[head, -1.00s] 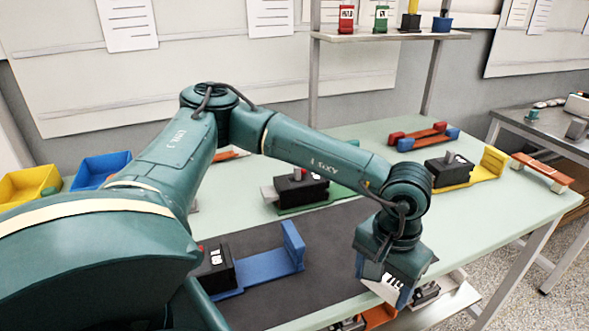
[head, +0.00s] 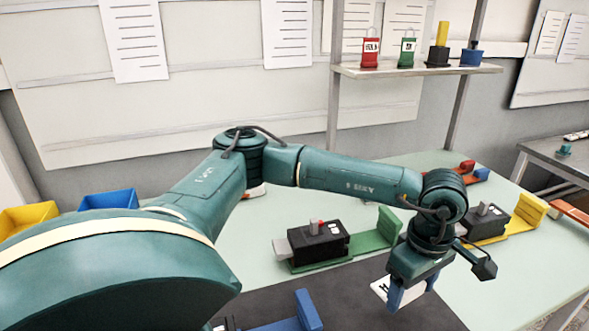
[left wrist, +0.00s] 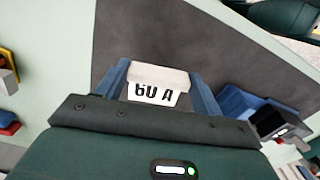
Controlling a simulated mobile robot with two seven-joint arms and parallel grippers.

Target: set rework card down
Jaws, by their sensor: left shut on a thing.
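My left gripper (head: 412,291) is shut on the white rework card (head: 381,288), pointing down over the right end of the dark mat (head: 362,297). In the left wrist view the card (left wrist: 158,84) sits between the two blue fingers and reads "60 A". I cannot tell whether the card touches the surface below. My right gripper is not in view.
A black breaker on a green fixture (head: 375,238) stands behind the mat. A yellow fixture (head: 525,213) with a black breaker stands to the right. A blue fixture (head: 307,312) is at the front. Pale table is clear right of the gripper.

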